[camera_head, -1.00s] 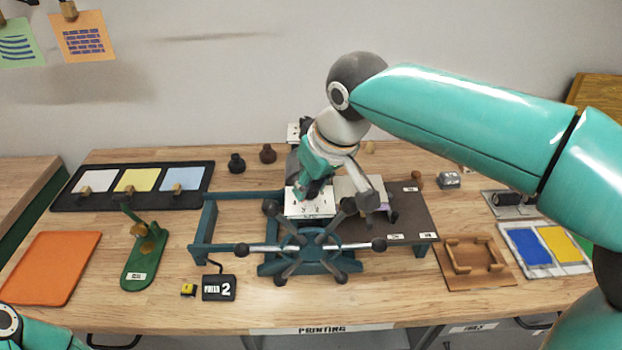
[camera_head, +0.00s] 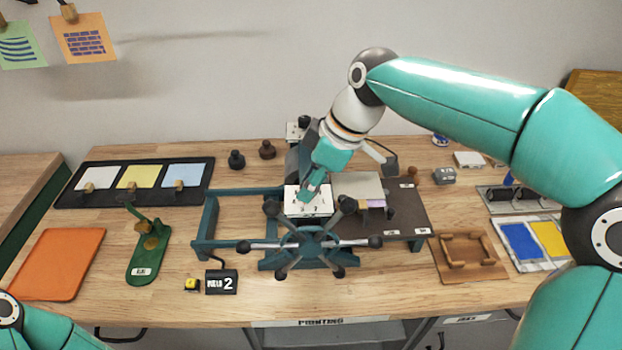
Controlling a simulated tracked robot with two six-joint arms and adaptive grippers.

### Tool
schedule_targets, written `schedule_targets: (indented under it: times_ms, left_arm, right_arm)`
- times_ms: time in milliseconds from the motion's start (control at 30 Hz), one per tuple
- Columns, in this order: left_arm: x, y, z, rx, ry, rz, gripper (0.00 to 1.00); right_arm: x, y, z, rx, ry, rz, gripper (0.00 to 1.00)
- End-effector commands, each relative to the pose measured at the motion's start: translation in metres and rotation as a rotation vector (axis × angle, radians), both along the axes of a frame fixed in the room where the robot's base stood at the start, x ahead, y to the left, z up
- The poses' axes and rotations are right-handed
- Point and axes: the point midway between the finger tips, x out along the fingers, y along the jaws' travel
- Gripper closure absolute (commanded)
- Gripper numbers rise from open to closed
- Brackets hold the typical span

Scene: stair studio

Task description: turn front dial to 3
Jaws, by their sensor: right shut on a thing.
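The printing press (camera_head: 311,240) stands mid-table with a spoked wheel in front. A white dial plate (camera_head: 297,209) with small dark marks is behind the wheel's top. My right gripper (camera_head: 308,192) comes down from above onto this plate. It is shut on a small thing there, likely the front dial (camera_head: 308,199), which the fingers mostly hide. I cannot read where the dial points. A second white plate with a dark knob (camera_head: 304,122) shows farther back. My left arm shows only at the lower left corner; its gripper is out of view.
The wheel's dark knobs (camera_head: 271,208) stand close around the plate. A green stand (camera_head: 150,260), orange tray (camera_head: 58,264) and wooden frame (camera_head: 470,277) lie to the sides.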

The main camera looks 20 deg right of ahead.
Motion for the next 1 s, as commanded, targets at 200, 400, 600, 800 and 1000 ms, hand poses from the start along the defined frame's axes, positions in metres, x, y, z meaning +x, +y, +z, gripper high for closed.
schedule_targets:
  times_ms: [200, 400, 600, 800, 1000]
  left_arm:
    - [0.0000, 0.0000, 0.0007, 0.000, 0.000, 0.000, 1.00]
    - [0.0000, 0.0000, 0.0006, 0.000, 0.000, 0.000, 1.00]
    - [0.0000, 0.0000, 0.0006, 0.000, 0.000, 0.000, 1.00]
    - [0.0000, 0.0000, 0.0005, 0.000, 0.000, 0.000, 1.00]
    - [0.0000, 0.0001, 0.0011, 0.000, 0.000, 0.000, 1.00]
  right_arm:
    - [0.0007, -0.0010, 0.0005, -0.002, -0.003, 0.013, 1.00]
    - [0.0007, -0.0012, 0.0005, -0.001, -0.002, 0.012, 1.00]
    - [0.0005, -0.0011, 0.0004, -0.001, -0.002, 0.011, 0.45]
    - [0.0003, -0.0007, 0.0001, -0.001, -0.001, 0.011, 0.45]
    - [-0.0002, -0.0022, 0.0046, 0.000, -0.003, 0.011, 0.45]
